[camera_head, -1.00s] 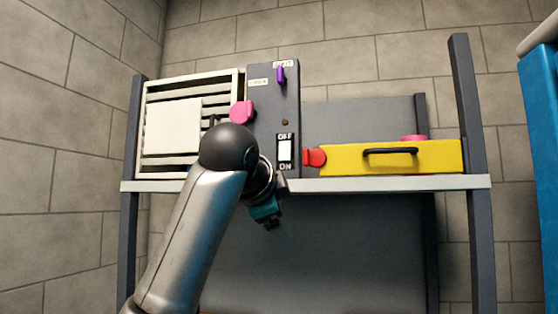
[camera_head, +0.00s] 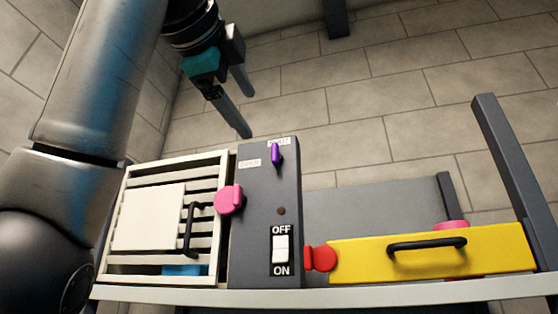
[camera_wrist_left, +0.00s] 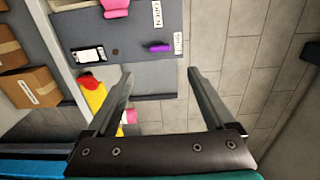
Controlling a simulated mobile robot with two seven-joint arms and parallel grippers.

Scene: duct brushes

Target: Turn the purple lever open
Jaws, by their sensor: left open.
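The purple lever (camera_head: 276,154) is small and sits near the top of the dark grey control box (camera_head: 253,190), pointing roughly up and down in the head view. A label lies above it and another, reading OPEN, to its left. The lever also shows in the left wrist view (camera_wrist_left: 159,47), beyond the fingers. My left gripper (camera_head: 246,114) is open and empty, above the box and up-left of the lever in the head view. In the left wrist view its fingers (camera_wrist_left: 157,78) are spread and apart from the lever. My right gripper is out of view.
A white OFF/ON switch (camera_head: 281,249) is low on the box. A pink knob (camera_head: 229,199) and slatted vent panel (camera_head: 150,215) are left of it. A red knob (camera_head: 320,259) and yellow drawer (camera_head: 430,250) with black handle are right.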

